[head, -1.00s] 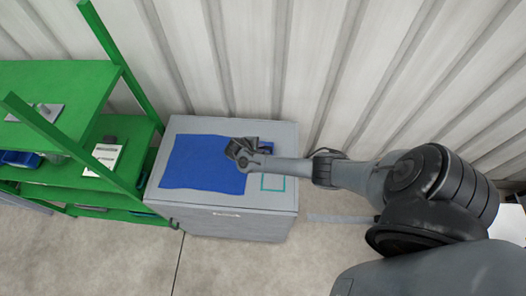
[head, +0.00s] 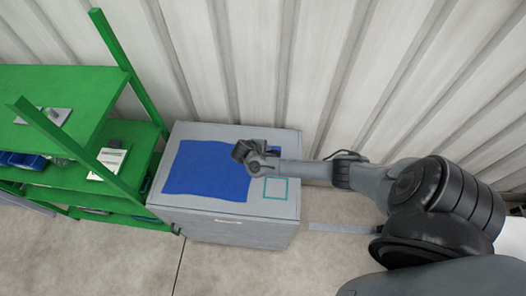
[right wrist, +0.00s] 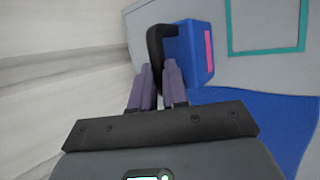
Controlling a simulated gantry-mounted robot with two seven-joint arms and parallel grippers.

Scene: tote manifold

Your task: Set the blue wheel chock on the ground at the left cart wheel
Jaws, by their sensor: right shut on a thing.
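The blue wheel chock (right wrist: 188,52) is a blue block with a pink stripe and a black handle, seen in the right wrist view. My right gripper (right wrist: 159,72) is shut on the black handle, with the blue body beyond the fingers. In the head view my right gripper (head: 243,151) is over the back right part of a blue mat, and the chock cannot be made out there. My left gripper is not in view. No cart wheel shows in either view.
The blue mat (head: 205,172) lies on a grey cabinet (head: 240,232), beside a teal square outline (head: 276,189). A green shelf rack (head: 75,90) stands at the left, holding a blue bin (head: 22,160). A corrugated wall is behind. Bare floor lies in front.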

